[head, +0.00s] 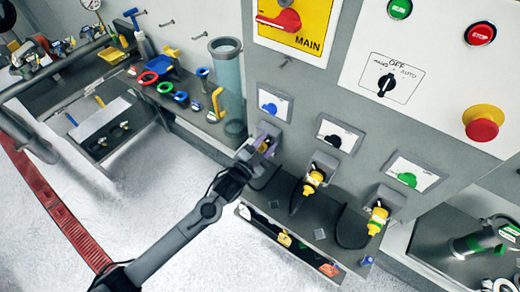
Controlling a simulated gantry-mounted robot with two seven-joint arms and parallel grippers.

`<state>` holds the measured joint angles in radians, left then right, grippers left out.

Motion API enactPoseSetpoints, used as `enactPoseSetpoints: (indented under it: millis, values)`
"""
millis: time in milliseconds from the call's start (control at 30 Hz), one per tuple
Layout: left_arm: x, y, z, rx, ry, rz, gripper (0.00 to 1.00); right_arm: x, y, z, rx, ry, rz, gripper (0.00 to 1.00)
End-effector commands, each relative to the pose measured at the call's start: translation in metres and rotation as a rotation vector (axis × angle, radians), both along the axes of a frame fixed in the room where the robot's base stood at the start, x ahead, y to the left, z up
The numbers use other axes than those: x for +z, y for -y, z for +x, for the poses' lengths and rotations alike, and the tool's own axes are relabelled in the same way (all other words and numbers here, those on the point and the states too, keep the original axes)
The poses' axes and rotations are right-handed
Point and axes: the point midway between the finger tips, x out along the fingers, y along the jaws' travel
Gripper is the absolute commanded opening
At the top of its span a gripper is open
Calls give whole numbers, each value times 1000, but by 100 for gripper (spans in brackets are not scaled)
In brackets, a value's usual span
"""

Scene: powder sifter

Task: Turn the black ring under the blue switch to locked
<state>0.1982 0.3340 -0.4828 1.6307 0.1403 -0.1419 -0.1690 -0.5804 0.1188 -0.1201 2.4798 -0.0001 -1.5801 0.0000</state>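The blue switch (270,107) sits on a small white plate on the grey panel. Below it is a grey socket housing (268,128) with a bit of yellow showing. My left gripper (262,149) is right at this socket, its fingers over the front of it. The black ring cannot be made out behind the fingers, and neither can its locked or unlocked position. Whether the fingers are closed on anything is too small to tell. My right gripper is not in view.
To the right are a black switch (333,140) and a green switch (407,179), with yellow plugs (314,178) (377,217) and black cables below. A clear cylinder (228,85) stands left of the blue switch. A shelf (318,232) with small items lies below.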

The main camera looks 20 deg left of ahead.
Motion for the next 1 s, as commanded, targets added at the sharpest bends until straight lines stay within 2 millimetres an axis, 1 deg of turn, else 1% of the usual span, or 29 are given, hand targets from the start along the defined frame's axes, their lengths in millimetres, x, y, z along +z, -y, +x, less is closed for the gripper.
enactPoseSetpoints:
  millis: [167,400,600,800,1000]
  values:
    - [-3,-6,-17,1,-3,2,36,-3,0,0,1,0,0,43]
    - [-3,-17,-57,-2,-3,2,36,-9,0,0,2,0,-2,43]
    - [-3,-26,-85,0,-3,1,36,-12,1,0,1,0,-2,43]
    - [-1,-30,-99,0,-1,1,36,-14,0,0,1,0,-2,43]
    - [0,-31,-102,0,-1,1,36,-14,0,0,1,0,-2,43]
